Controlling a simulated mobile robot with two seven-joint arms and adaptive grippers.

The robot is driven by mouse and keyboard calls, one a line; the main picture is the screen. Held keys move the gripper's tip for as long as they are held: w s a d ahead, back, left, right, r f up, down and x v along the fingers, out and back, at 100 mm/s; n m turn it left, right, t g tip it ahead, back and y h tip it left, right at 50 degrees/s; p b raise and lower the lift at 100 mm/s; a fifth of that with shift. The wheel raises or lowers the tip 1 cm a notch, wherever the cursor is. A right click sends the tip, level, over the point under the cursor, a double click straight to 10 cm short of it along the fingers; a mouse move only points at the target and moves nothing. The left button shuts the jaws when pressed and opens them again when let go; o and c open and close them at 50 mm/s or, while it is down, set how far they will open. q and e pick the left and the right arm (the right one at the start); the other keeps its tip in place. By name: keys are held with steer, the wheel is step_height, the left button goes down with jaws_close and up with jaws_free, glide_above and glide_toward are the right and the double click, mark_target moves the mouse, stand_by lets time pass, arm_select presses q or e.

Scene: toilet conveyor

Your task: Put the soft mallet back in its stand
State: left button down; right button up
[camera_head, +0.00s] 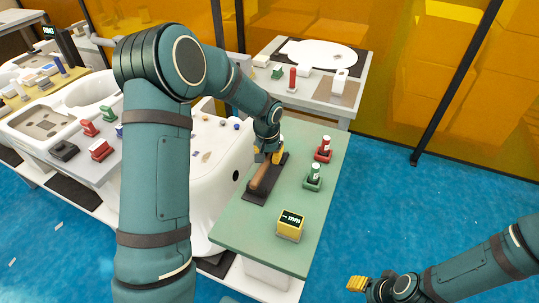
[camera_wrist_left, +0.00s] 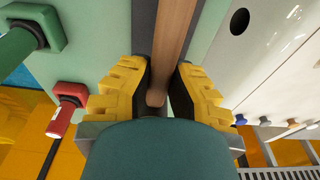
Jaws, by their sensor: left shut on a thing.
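The soft mallet (camera_head: 262,180) shows as a brown wooden piece over a dark strip on the green table; its far end is hidden by my gripper. My left gripper (camera_head: 270,155) is at its far end. In the left wrist view, the wooden handle (camera_wrist_left: 174,40) runs between the two yellow fingers (camera_wrist_left: 160,97), which are shut on it. I cannot tell whether the mallet touches the strip. I cannot make out the mallet's stand for certain. My right gripper (camera_head: 357,284) is over the blue floor, away from the table; its finger gap is too small to judge.
The green table (camera_head: 240,228) also holds a red holder (camera_head: 322,155) and a green holder (camera_head: 312,184), each with a bottle, and a yellow box with a display (camera_head: 290,225). A white toilet body (camera_head: 215,180) stands close at the left.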

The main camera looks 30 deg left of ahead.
arm_select(q)
steer(key=shift+f+b, duration=0.5)
steer(key=shift+f, duration=0.2)
steer(key=c, duration=1)
jaws_free()
step_height(320, 180, up, 12)
steer(key=s, duration=0.1)
steer(key=shift+s, duration=0.3)
